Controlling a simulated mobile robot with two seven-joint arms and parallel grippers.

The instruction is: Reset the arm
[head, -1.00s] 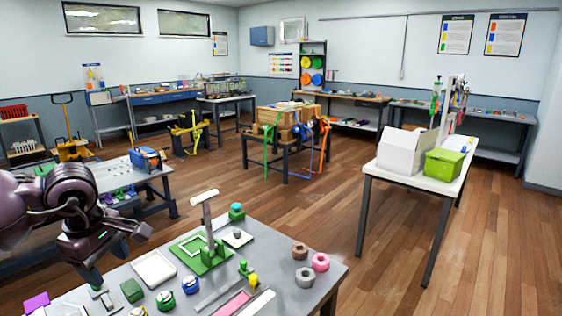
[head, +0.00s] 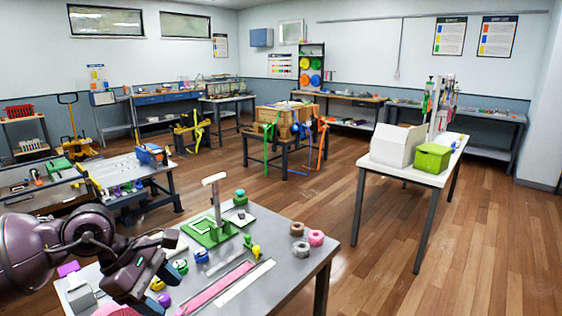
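My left arm, dark purple, comes in from the left edge in the head view. Its gripper (head: 160,252) is over the left part of the near grey table (head: 300,275). The arm hides some of the items there. I cannot make out whether its fingers are open or shut, and I see nothing clearly held. My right gripper is not in view.
On the near table, a green base with a white-topped post (head: 215,200) stands behind the gripper. Rolls of tape (head: 301,249) lie at the right. A white table (head: 440,170) with a white box (head: 395,145) and green bin (head: 432,157) stands right. Wooden floor between is clear.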

